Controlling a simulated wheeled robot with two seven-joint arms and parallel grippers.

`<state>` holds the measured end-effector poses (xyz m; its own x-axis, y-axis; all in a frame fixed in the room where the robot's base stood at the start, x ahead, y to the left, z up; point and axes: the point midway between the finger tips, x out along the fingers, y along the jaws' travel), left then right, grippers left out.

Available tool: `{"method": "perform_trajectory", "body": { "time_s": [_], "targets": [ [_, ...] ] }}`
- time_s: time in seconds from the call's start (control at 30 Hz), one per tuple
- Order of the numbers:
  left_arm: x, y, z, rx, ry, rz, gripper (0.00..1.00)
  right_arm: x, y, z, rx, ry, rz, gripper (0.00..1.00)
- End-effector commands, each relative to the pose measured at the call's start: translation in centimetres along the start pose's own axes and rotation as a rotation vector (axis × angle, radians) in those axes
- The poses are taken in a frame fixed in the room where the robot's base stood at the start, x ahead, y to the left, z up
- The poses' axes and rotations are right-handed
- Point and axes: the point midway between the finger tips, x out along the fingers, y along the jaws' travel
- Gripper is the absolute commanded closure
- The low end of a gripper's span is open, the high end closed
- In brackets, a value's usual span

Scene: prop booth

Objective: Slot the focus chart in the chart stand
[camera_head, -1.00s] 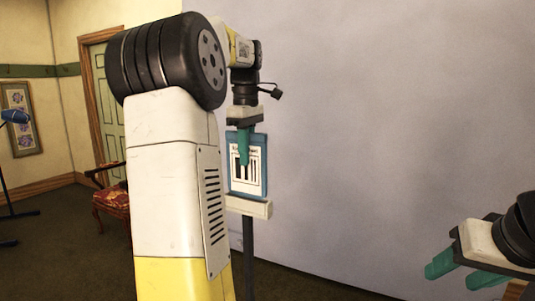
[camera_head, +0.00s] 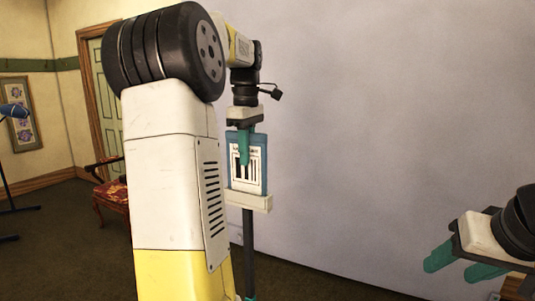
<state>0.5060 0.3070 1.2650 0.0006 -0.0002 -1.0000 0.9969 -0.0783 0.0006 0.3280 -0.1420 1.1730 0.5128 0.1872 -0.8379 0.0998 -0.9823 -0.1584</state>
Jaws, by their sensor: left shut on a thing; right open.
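The focus chart (camera_head: 248,182) is a blue-edged card with a white face and black bars. It stands upright with its lower edge at the pale block on top of the chart stand (camera_head: 250,202), which sits on a dark pole. I cannot tell how deep the chart sits in the block. My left gripper (camera_head: 244,155), with green fingers pointing down, is shut on the upper part of the chart. My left arm hides part of the chart's left side and the stand's left end. My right gripper (camera_head: 455,265) is open and empty at the lower right, away from the stand.
A large plain grey wall (camera_head: 400,110) rises behind the stand. A chair with a red seat (camera_head: 112,192) stands behind my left arm. A blue device on a dark tripod (camera_head: 12,112) is at the far left. Carpet between the stand and my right gripper looks clear.

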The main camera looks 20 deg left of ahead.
Motion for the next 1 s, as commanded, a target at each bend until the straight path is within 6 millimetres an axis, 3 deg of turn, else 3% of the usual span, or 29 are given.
{"method": "perform_trajectory", "body": {
  "time_s": [0.53,0.9,0.93,1.0],
  "targets": [
    [1.6,-0.1,0.0,0.0,0.0,-0.001,1.0,0.0,0.0,0.0,0.0,0.0,0.0,0.47],
    [1.7,0.0,0.0,0.0,0.0,0.0,1.0,0.0,0.0,0.0,0.0,0.0,0.0,0.47],
    [1.7,0.0,0.0,0.0,0.0,0.0,0.81,0.0,0.0,0.0,0.0,0.0,0.0,0.47],
    [1.7,0.0,0.0,0.0,0.0,0.0,0.67,0.0,0.0,0.0,0.0,0.0,0.0,0.47]
  ]
}}
